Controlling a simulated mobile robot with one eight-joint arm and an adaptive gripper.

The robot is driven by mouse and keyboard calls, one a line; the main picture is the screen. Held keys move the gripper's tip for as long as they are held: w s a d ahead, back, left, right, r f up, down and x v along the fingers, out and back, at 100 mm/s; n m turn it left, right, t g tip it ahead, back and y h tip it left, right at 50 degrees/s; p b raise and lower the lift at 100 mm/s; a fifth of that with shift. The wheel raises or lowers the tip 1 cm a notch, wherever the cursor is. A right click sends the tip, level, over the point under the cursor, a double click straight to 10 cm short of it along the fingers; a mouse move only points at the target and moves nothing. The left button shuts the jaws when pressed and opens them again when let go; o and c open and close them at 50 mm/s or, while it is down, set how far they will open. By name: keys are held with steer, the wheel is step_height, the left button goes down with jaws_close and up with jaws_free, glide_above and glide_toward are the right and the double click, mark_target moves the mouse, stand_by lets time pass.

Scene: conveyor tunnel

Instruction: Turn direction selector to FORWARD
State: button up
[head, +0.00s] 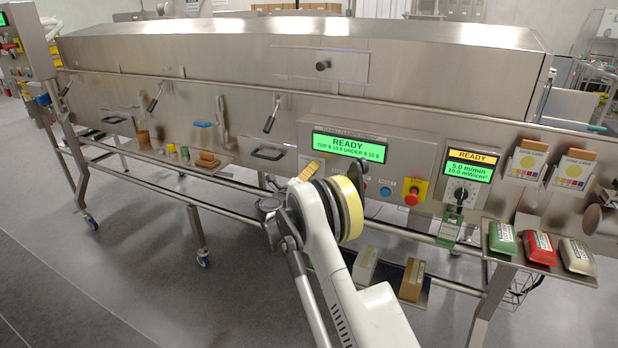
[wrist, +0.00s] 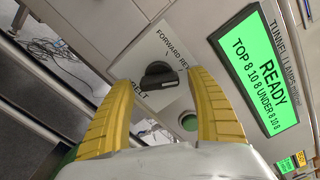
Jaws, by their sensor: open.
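The direction selector (wrist: 162,76) is a black bar knob on a light plate lettered FORWARD, REV (cut off) and BELT in the wrist view. My gripper (wrist: 159,79) is open, with its two ribbed yellow fingers on either side of the knob in the picture. Whether they touch it or how far in front they are, I cannot tell. The knob's long side lies roughly level in this tilted view; its exact pointing is unclear. In the head view my arm covers most of the selector area, left of the control panel's middle.
A green button (wrist: 188,122) sits close to the right finger. The green READY display (head: 350,145) is above the selector area. A red emergency button (head: 411,197) and a blue button (head: 385,191) lie to the right. A rail (head: 330,220) runs below the panel.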

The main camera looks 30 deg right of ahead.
steer(key=c, duration=1.2)
steer(key=shift+n, duration=0.4)
steer(key=n, duration=0.5)
steer(key=shift+r+n, duration=0.2)
steer(key=shift+n, duration=0.1)
steer(key=n, duration=0.5)
steer(key=shift+r, duration=0.15)
steer(key=shift+n, duration=0.4)
steer(key=o, duration=1.2)
